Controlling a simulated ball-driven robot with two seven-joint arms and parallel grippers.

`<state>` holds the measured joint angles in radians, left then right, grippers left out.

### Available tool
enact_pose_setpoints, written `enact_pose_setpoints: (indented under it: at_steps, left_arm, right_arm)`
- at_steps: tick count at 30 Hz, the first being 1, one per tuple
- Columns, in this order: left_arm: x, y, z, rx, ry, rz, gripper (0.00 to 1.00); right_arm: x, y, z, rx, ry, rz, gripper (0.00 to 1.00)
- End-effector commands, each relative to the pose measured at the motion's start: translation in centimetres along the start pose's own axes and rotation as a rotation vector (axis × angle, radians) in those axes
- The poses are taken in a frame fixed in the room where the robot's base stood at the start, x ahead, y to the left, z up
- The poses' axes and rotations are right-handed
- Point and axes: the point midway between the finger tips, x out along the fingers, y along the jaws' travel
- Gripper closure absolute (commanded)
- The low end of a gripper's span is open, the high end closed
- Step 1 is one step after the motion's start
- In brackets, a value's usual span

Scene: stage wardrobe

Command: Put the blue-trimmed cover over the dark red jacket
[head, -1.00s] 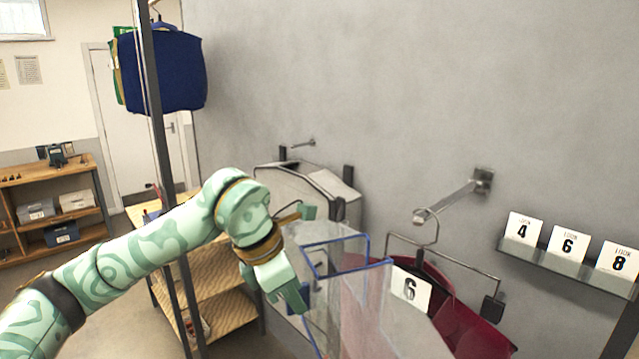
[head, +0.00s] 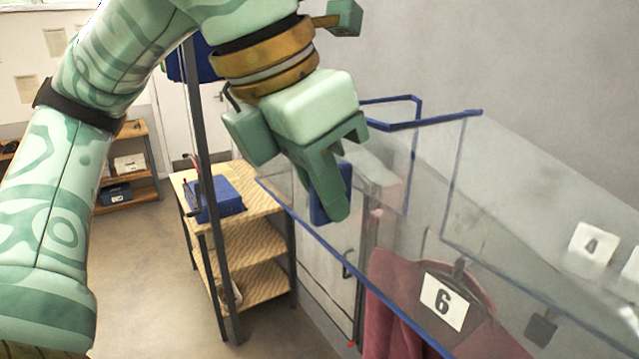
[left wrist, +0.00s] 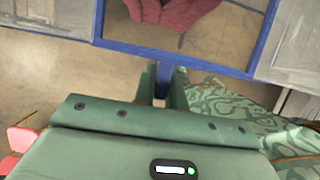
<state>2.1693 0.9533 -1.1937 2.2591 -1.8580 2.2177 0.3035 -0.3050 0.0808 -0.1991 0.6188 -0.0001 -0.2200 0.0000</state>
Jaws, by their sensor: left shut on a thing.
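The clear blue-trimmed cover (head: 340,256) spreads across the middle and right of the head view, tilted. My left gripper (head: 336,190) is shut on the blue tab at its rim; the grip also shows in the left wrist view (left wrist: 163,84). The dark red jacket (head: 392,300), with a white number 6 tag (head: 443,301), hangs lower right, seen partly through the clear cover. In the left wrist view the jacket (left wrist: 175,10) shows inside the cover's blue frame (left wrist: 180,56). I cannot tell whether any of it is inside the cover. My right gripper is not in view.
A dark upright post (head: 212,200) stands left of the cover. Behind it is a wooden shelf unit (head: 262,240) with a blue box (head: 218,196) on top. A white number card (head: 593,243) shows through the cover at right. Open floor lies at lower left.

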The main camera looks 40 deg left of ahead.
Motion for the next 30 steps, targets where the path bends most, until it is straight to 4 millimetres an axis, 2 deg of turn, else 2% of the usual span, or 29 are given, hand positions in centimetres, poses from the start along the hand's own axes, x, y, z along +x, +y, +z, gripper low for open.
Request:
enact_pose_setpoints:
  at_steps: [30]
  left_arm:
    - [3.1, 0.0, 8.1, 0.001, -0.001, -0.001, 1.00]
  right_arm:
    - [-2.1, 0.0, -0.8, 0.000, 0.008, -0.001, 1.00]
